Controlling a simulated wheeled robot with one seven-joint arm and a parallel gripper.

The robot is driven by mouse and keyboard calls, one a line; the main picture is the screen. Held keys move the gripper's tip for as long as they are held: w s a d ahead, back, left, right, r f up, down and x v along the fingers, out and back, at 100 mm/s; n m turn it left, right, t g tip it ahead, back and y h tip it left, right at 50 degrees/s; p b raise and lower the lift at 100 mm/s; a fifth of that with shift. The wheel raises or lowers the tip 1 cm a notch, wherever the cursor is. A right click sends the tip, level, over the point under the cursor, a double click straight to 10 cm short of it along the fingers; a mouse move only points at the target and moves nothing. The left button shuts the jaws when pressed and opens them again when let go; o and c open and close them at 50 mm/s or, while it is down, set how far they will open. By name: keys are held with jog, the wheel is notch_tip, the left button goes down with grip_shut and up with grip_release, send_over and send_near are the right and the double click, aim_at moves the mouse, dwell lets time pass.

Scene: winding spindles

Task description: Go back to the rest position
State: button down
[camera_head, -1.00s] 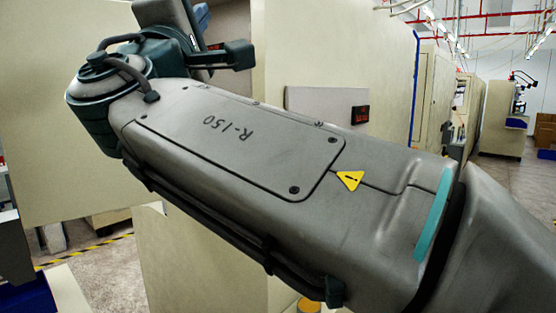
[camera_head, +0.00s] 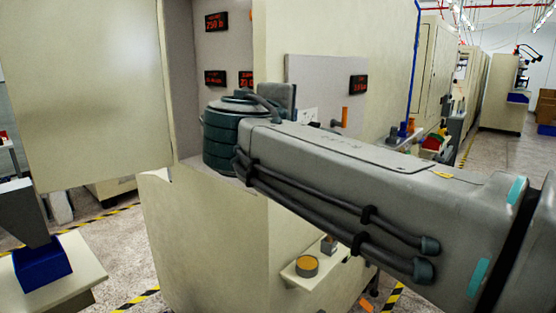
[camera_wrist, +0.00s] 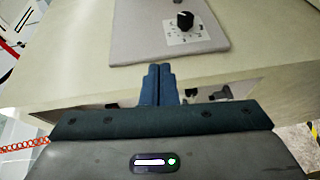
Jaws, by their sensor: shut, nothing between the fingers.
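My gripper (camera_wrist: 159,72) shows in the wrist view, its two dark blue fingers side by side and closed with nothing between them. It points at a cream machine wall beside a grey panel (camera_wrist: 180,30) with a black knob (camera_wrist: 185,20). In the head view my own grey arm spans from the right edge to the middle, and the gripper itself is hidden behind the arm's elbow end.
The cream machine (camera_head: 205,240) stands close behind my arm, with red displays (camera_head: 217,22) and an open door panel (camera_head: 80,90). A small shelf (camera_head: 290,272) juts out low, holding a round orange-topped item (camera_head: 307,266). A blue bin (camera_head: 42,268) stands on a table at lower left.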

jog(key=s+d+f+m+g, duration=0.35)
jog(key=d+f, duration=0.25)
jog(key=f, duration=0.4)
jog(key=s+d+f+m+g, duration=0.2)
jog(key=d+f+g, duration=0.25)
jog(key=f, duration=0.45)
jog(key=s+d+f+m+g+y, duration=0.1)
jog(key=s+f+m+g+y, duration=0.1)
jog(key=s+f+m, duration=0.2)
jog(key=s+d+f+m+g+y, duration=0.1)
jog(key=s+f+m+g+y, duration=0.2)
jog(key=s+f, duration=0.7)
notch_tip(320, 180, down, 4)
jog(key=shift+d+f+m, duration=0.1)
jog(key=shift+d+m, duration=0.2)
jog(key=shift+m, duration=0.55)
